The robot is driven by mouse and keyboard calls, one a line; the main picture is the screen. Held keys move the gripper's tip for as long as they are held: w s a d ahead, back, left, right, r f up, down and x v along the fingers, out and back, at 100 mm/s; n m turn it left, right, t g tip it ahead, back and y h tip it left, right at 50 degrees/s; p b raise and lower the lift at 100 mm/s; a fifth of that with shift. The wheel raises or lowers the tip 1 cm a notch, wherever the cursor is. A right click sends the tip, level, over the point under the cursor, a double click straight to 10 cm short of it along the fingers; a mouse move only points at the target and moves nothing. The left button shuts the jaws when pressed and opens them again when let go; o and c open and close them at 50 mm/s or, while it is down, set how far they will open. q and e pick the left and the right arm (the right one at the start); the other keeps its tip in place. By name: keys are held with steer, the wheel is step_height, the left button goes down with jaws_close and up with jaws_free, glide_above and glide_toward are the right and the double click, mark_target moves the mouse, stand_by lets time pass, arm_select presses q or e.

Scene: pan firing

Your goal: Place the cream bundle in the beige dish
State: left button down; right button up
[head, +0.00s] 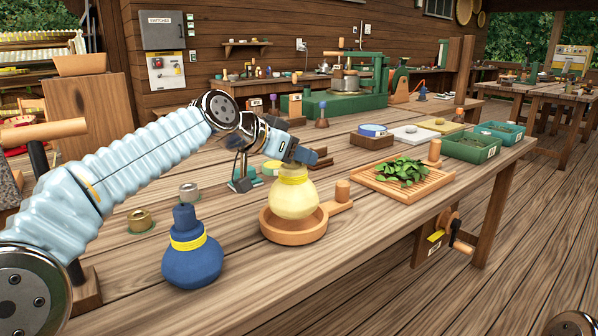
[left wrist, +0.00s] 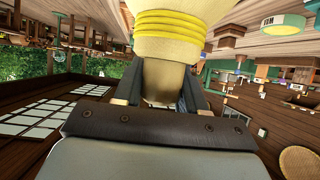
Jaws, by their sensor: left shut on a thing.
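The cream bundle (head: 293,197) is round with a yellow band at its neck. My left gripper (head: 297,160) is shut on its neck from above; the wrist view shows the bundle (left wrist: 168,48) between the two fingers (left wrist: 166,85). The bundle is upright and within the rim of the beige dish (head: 292,236), a shallow round dish with a handle to the right. I cannot tell whether its base touches the dish floor. My right gripper is not in view.
A blue bundle (head: 191,262) stands left of the dish. A slatted wooden tray with green leaves (head: 405,170) is to the right, with green bins (head: 470,147) beyond. The table front near the dish is clear.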

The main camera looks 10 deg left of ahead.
arm_select(q)
steer(key=shift+w+f, duration=0.4)
steer(key=shift+w+f+b, duration=0.15)
steer(key=shift+f+b, duration=0.2)
steer(key=shift+f, duration=1.35)
steer(key=shift+f, duration=0.15)
steer(key=c, duration=0.6)
jaws_free()
steer(key=shift+c, duration=0.2)
steer(key=shift+s+a+r, duration=0.2)
steer(key=shift+s+r, duration=0.05)
steer(key=b+v, duration=0.1)
steer(key=v, duration=1)
